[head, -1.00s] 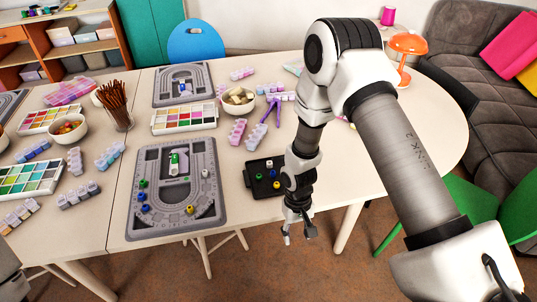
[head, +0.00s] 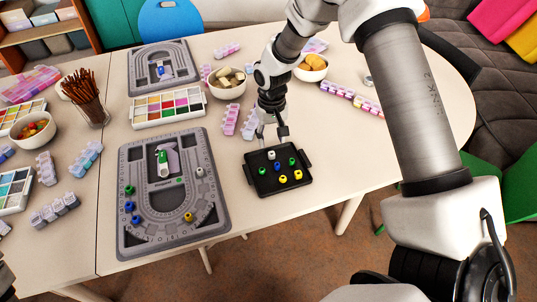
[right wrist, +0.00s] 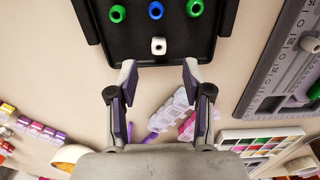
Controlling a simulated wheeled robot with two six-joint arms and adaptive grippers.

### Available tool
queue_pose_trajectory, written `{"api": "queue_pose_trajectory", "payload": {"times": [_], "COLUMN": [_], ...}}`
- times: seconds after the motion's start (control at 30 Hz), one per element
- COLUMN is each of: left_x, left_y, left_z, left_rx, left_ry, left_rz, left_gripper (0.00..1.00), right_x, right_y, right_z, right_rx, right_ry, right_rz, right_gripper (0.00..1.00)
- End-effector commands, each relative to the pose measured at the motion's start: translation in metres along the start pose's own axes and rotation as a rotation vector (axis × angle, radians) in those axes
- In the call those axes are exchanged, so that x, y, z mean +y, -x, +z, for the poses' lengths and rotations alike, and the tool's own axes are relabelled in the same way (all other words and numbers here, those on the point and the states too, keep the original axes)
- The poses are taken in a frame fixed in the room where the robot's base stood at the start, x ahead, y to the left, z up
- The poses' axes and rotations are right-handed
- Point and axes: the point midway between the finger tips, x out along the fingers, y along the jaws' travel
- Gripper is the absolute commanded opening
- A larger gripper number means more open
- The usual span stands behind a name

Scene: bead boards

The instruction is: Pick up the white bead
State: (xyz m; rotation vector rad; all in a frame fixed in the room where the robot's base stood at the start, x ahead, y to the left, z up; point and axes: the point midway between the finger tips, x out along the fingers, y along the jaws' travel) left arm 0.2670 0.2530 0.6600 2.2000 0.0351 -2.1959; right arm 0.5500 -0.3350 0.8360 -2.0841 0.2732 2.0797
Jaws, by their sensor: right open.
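A white bead (head: 271,155) sits on the black tray (head: 266,189), near its far edge. In the right wrist view the white bead (right wrist: 158,45) stands alone in front of a row of green and blue beads. My right gripper (head: 271,134) is open and empty at the tray's far edge. In the right wrist view its fingertips (right wrist: 158,68) are apart, one on each side of the white bead's line, and short of it. Another white bead (head: 199,172) is on the grey bead board (head: 127,235). My left gripper is not in view.
Green (head: 291,161), blue (head: 277,166) and yellow (head: 283,178) beads share the tray. Pale lidded bead boxes (head: 230,120) and a bowl (head: 227,90) stand behind the tray. The table is clear to the tray's right.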

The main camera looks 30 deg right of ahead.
Motion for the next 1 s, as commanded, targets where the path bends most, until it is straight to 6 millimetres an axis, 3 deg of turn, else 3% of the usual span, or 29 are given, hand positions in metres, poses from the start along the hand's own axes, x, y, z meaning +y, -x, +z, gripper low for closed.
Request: {"api": "queue_pose_trajectory", "payload": {"times": [0.33,0.6,0.63,0.8,1.0], "left_x": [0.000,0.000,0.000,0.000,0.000], "left_y": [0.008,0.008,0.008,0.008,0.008], "left_z": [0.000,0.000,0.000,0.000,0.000], "left_rx": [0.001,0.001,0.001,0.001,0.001], "left_ry": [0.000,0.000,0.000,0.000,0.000], "left_rz": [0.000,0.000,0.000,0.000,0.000], "left_gripper": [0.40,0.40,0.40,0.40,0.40], "right_x": [0.002,0.002,0.002,0.002,0.002], "right_y": [-0.055,-0.062,-0.062,-0.062,-0.062], "right_z": [-0.003,-0.003,-0.003,-0.003,-0.003], "right_rx": [-0.002,0.000,0.000,0.000,0.000], "right_ry": [0.001,0.001,0.001,0.001,0.001], "right_rz": [0.001,0.000,0.000,0.000,0.000], "right_gripper": [0.50,0.50,0.40,0.11,0.11]}}
